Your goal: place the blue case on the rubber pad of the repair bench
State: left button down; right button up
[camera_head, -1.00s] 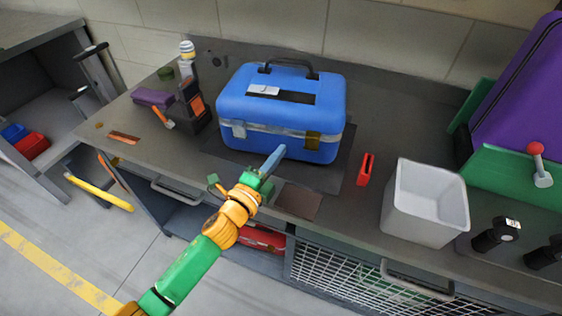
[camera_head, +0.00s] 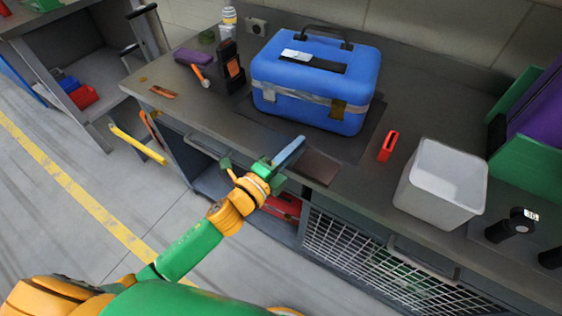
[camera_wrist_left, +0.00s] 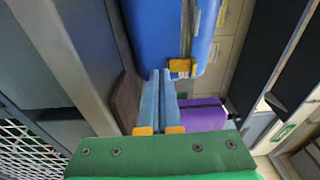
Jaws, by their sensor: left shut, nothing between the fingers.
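The blue case (camera_head: 315,82) sits upright on the dark rubber pad (camera_head: 368,132) on the grey bench top, with its black handle on top and latches toward me. The pad shows as a darker strip around the case's base; the rest is hidden under it. My left gripper (camera_head: 290,152) is shut and empty, in front of the case near the bench's front edge, apart from it. In the left wrist view, its two blue fingers (camera_wrist_left: 160,78) lie together beside the case (camera_wrist_left: 160,35), near a yellow latch. My right gripper is not in view.
A brown square (camera_head: 314,167) lies at the bench's front edge. A red item (camera_head: 388,146) and a white bin (camera_head: 440,185) stand right of the case. A black-and-orange tool (camera_head: 228,68) and a purple item (camera_head: 195,57) are left. Green-and-purple equipment stands far right.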

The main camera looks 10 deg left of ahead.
pick_arm(q)
jog(key=v, duration=0.5)
jog(key=shift+s+r+b, duration=0.1)
jog(key=shift+r+b, duration=0.05)
jog(key=shift+b, duration=0.15)
